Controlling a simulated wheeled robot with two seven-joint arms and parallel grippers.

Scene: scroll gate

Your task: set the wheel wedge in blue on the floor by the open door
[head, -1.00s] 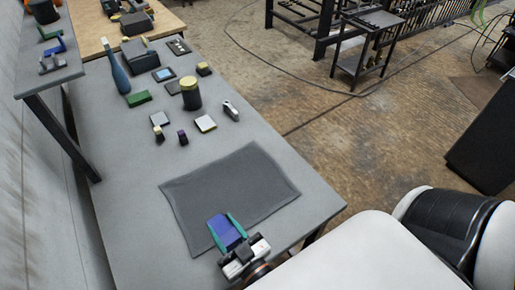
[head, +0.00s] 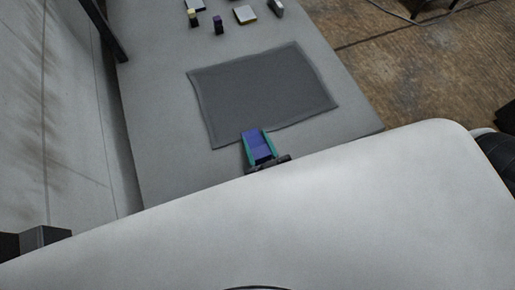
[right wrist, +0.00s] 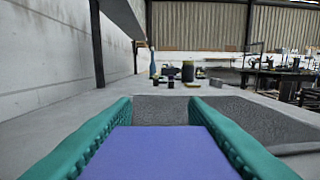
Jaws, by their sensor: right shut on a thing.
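The blue wheel wedge (head: 258,147) is between the teal fingers of my right gripper (head: 260,146), at the near edge of the dark mat in the head view. The gripper is shut on it. In the right wrist view the wedge's flat blue-violet face (right wrist: 160,152) fills the space between the two teal fingers (right wrist: 165,125). Whether the wedge touches the table or mat is hard to tell. My left gripper is not in view. No open door shows in these frames.
The dark mat (head: 265,90) lies on the grey table (head: 165,130). Brown floor (head: 400,60) lies right of the table; a wall (head: 50,110) is at left.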

